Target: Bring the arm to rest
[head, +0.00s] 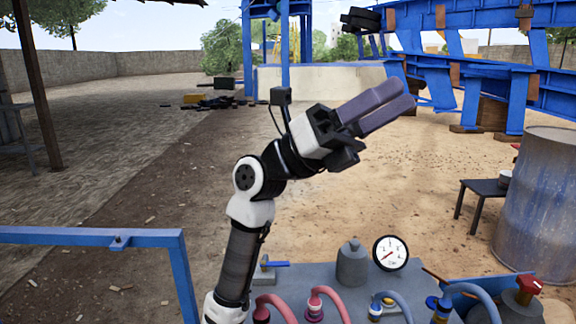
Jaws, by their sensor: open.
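My gripper (388,102) is raised in the middle of the head view, with its two long purple-grey fingers pointing up and to the right. The fingers look nearly parallel, with a narrow gap and nothing seen between them. My arm (247,215) rises from the bottom of the view and bends to the right at a white joint. The gripper is in the air, well above the grey panel (330,280), and touches nothing that I can see.
The panel carries a pressure gauge (391,253), a grey bottle-shaped part (352,263) and several hoses. A blue rail (90,237) is at the left. A metal drum (541,205) and a small dark table (484,188) stand at the right. Sandy ground lies behind.

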